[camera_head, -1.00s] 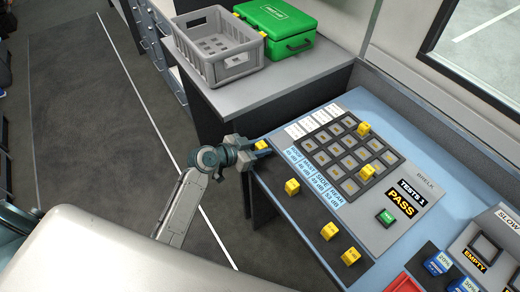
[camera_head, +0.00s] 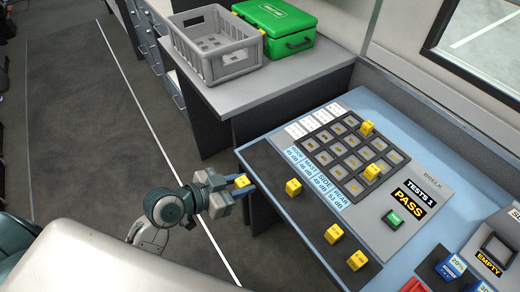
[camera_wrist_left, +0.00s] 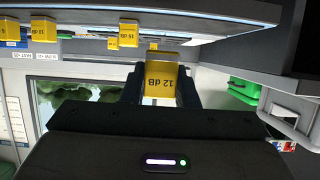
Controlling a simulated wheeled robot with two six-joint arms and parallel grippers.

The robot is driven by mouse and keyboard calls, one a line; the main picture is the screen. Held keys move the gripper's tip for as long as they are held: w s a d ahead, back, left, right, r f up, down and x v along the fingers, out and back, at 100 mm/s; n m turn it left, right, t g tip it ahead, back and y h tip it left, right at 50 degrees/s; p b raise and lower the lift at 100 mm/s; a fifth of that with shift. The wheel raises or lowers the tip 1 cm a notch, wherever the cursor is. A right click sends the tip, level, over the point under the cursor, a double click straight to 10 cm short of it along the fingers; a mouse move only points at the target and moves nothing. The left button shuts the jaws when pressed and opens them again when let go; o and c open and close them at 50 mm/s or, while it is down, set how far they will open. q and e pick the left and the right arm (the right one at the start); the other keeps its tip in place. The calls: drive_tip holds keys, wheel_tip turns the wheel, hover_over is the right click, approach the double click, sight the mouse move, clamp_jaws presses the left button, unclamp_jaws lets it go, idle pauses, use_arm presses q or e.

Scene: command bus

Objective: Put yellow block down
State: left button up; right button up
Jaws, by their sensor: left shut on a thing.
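My left gripper (camera_head: 240,188) is shut on a yellow block (camera_head: 242,181) at the left edge of the blue desk. In the left wrist view the held yellow block (camera_wrist_left: 161,78) reads "12 dB" and sits between the two dark fingers. Other yellow blocks stand on the dark strip of the desk: one (camera_head: 293,187) nearest the gripper, one (camera_head: 334,233) and one (camera_head: 357,260) further toward the front. Two more sit in the grid panel (camera_head: 352,150), one at the back (camera_head: 367,128) and one at the right (camera_head: 394,157). My right gripper is not in view.
A grey crate (camera_head: 217,64) and a green case (camera_head: 285,50) stand on the counter behind. A green button (camera_head: 394,218) and a "PASS" display (camera_head: 411,203) lie right of the grid. Several grid cells are empty.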

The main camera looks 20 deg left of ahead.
use_arm(q)
drive_tip(key=shift+s, duration=0.15)
drive_tip(key=shift+w, duration=0.2)
drive_tip(key=w+a+r+n+t+y, duration=0.2)
drive_tip(key=w+r+n+y, duration=0.15)
drive_tip(key=w, duration=0.35)
drive_tip(key=w+a+r+n+t+y, duration=0.1)
drive_tip(key=w+a+r+n+y, duration=0.15)
drive_tip(key=w+n+y, duration=0.35)
drive_tip(key=s+d+f+m+g+h, duration=0.1)
drive_tip(key=s+f+m+h, duration=0.1)
drive_tip(key=s+m+h, duration=0.1)
drive_tip(key=s+d+f+m+g+h, duration=0.1)
drive_tip(key=s+d+f+m+h, duration=0.1)
drive_tip(key=s, duration=0.4)
drive_tip(key=s+d+f+m+g+h, duration=0.1)
drive_tip(key=s+f+m+h, duration=0.1)
drive_tip(key=s+m+h, duration=0.2)
drive_tip(key=shift+s+d+m+h, duration=0.25)
